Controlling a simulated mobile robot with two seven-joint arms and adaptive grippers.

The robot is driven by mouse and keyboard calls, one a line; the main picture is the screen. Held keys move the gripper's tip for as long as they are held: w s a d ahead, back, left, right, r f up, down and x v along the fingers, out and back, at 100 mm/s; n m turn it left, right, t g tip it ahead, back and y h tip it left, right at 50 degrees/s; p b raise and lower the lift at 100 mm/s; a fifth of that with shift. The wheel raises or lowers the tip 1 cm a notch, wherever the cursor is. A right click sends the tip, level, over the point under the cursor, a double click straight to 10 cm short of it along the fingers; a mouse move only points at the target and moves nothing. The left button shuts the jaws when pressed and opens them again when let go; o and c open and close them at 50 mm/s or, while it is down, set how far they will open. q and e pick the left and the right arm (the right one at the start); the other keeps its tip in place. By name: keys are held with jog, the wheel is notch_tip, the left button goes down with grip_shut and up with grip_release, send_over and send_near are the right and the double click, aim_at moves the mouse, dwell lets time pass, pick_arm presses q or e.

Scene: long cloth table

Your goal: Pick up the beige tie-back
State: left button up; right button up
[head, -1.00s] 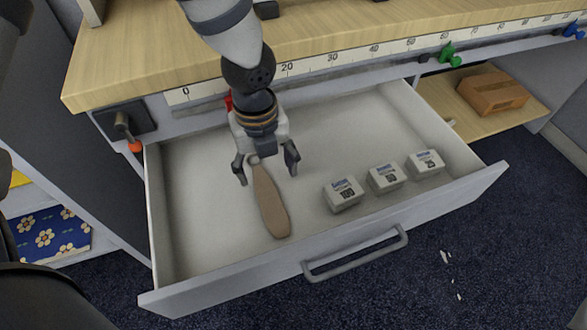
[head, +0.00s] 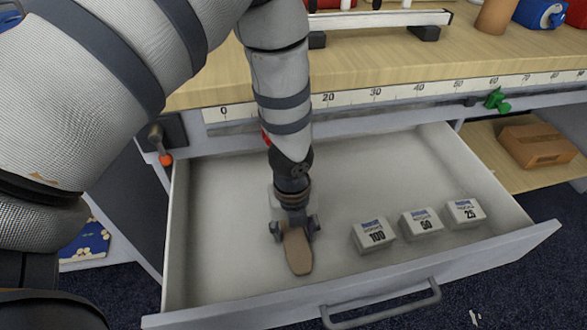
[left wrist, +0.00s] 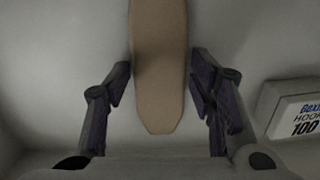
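The beige tie-back (head: 298,252) is a long flat strip lying in the open drawer, left of the small boxes. My left gripper (head: 295,232) is low in the drawer over the tie-back, with one finger on each side of it. In the left wrist view the tie-back (left wrist: 158,65) runs between the two open fingers (left wrist: 163,85), with a visible gap on the right and a narrower one on the left. Its rear part is hidden under the gripper in the head view. My right gripper is not in view.
The drawer (head: 215,290) is pulled out, with its walls around the gripper. Three small white boxes marked 100 (head: 373,235), 50 (head: 421,223) and 25 (head: 465,212) stand to the right. A wooden tabletop (head: 390,70) with a ruler edge is behind. A cardboard box (head: 540,147) sits on a side shelf.

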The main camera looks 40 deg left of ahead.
pick_arm(q)
jog(key=c, duration=0.6)
jog(key=shift+o, duration=0.2)
jog(key=shift+r, duration=0.1)
